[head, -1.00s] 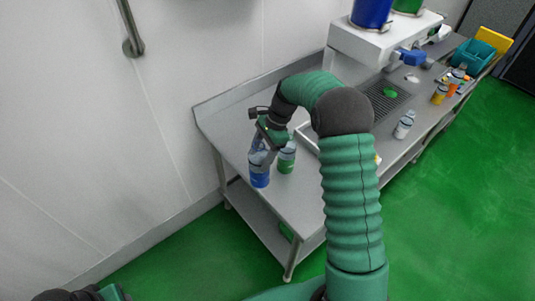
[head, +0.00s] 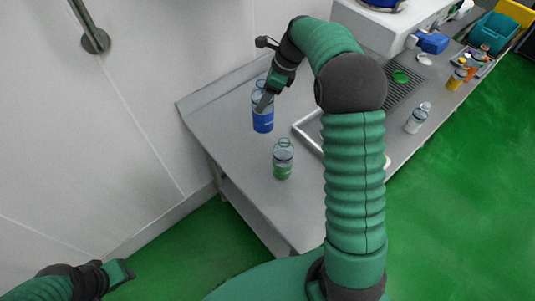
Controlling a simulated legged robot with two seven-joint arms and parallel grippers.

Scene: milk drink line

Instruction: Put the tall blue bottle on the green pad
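The tall blue bottle (head: 263,121), clear above and blue below, is over the far left part of the steel table. My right gripper (head: 266,101) is closed around its upper part. I cannot tell whether its base touches the table. A flat round green pad (head: 401,76) lies at the dark drain grate, right of my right arm. My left gripper (head: 121,273) is at the lower left, away from the table; its fingers are too unclear to tell open or shut.
A green-bottomed bottle (head: 283,160) stands on the steel table (head: 225,112), nearer than the blue one. A tray (head: 308,128) is partly behind my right arm. A clear bottle (head: 418,118) and a yellow bottle (head: 457,78) stand to the right. A white dispenser (head: 375,27) stands behind the grate.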

